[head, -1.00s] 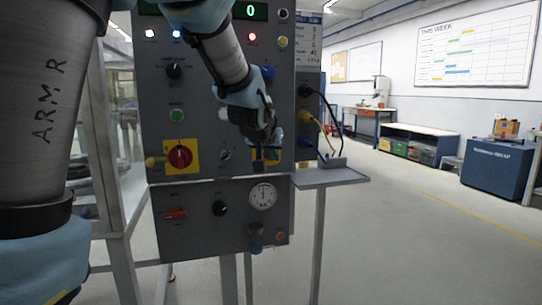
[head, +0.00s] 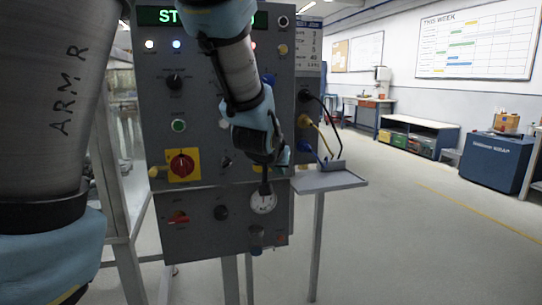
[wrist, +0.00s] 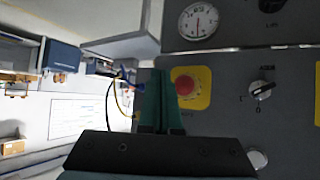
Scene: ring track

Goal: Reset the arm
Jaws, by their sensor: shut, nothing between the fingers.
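My gripper (head: 265,186) is in front of the right side of the grey control panel (head: 197,108), by the gauge (head: 263,201). In the wrist view its green fingers (wrist: 162,102) are together and empty. A red mushroom button (wrist: 186,86) on a yellow plate shows right behind the fingertips in the wrist view; I cannot tell whether they touch it. In the head view my arm hides most of that button. The gauge also shows in the wrist view (wrist: 197,20). A rotary selector (wrist: 262,91) is right of the button there.
A red rotary switch (head: 182,165) on a yellow plate is at the panel's left. A green display (head: 163,15) reads "ST", the remainder hidden by my arm. A small shelf (head: 328,181) and plugged cables (head: 321,127) are at the right. Open floor (head: 420,235) lies beyond.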

